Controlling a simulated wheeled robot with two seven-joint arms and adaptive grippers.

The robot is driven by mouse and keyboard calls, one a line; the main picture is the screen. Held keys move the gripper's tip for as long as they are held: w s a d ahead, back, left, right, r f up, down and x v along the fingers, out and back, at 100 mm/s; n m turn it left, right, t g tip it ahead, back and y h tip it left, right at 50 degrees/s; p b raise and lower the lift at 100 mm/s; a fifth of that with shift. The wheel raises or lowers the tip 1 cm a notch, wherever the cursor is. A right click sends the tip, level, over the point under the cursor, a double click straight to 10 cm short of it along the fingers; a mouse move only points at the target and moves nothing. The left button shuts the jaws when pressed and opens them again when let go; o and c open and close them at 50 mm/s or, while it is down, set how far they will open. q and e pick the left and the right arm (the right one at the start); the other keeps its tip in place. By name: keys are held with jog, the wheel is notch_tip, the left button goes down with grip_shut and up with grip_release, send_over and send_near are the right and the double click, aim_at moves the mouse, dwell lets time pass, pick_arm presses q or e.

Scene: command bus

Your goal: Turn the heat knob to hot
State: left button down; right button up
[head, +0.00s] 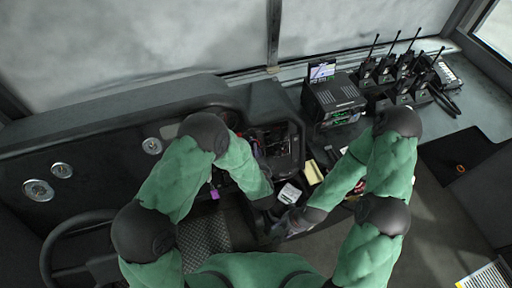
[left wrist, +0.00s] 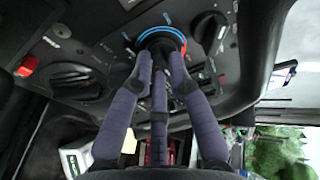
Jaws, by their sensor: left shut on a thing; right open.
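The heat knob (left wrist: 161,34) is a dark round knob ringed by a blue and red band, on a black panel in the left wrist view. Blue runs along the left and top of the ring, and red shows at the lower right. The fingertips of my left gripper (left wrist: 160,58) are closed around the knob and hide most of its face, so its pointer cannot be read. In the head view my left gripper (head: 273,209) is low in the middle, and the knob is hidden there. My right gripper (head: 291,224) is just below and right of it, open, apparently empty.
Another dark knob (left wrist: 75,80) and a red switch (left wrist: 28,66) are left of the heat knob; a further knob (left wrist: 208,30) is close on its right. A radio unit (head: 335,98) and several walkie-talkies (head: 402,75) stand on the right. A steering wheel (head: 62,240) is lower left.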

pick_arm(q)
jog(key=shift+m+g+p, duration=0.3)
jog(key=shift+m+p, duration=0.7)
jog(key=shift+m, duration=0.3)
jog(key=c, duration=1.4)
grip_release()
jog(key=shift+c, duration=0.2)
jog(key=shift+s, duration=0.1)
jog(key=v, duration=1.2)
